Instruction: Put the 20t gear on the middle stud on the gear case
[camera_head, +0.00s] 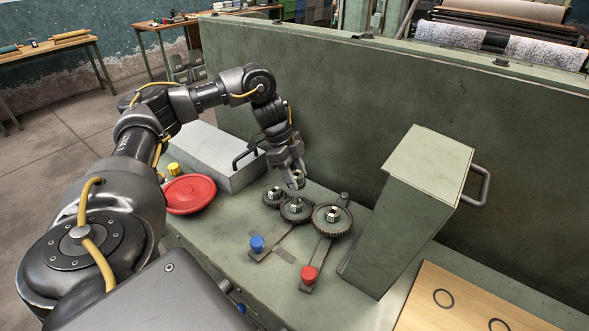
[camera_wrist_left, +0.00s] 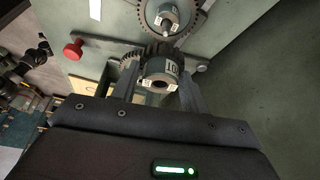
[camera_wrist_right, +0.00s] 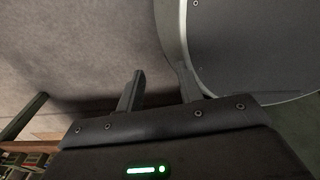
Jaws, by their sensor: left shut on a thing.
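My left gripper (camera_head: 297,184) hangs over the gear case (camera_head: 222,240), close above the meshed gears, and is shut on a small grey gear piece with a round hub. In the left wrist view the piece (camera_wrist_left: 162,70) sits between the fingers, with white labels and a dark bore. Its tooth count is not clear to me. The middle stud itself is hidden. The right gripper (camera_wrist_right: 158,92) is open and empty, away from the gears.
A blue knob (camera_head: 257,243) and a red knob (camera_head: 308,275) stand in front of the gears. A red disc (camera_head: 190,194) and a grey box (camera_head: 212,150) lie left. A tall green housing (camera_head: 410,210) rises right. A wooden board (camera_head: 450,305) with dark rings is front right.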

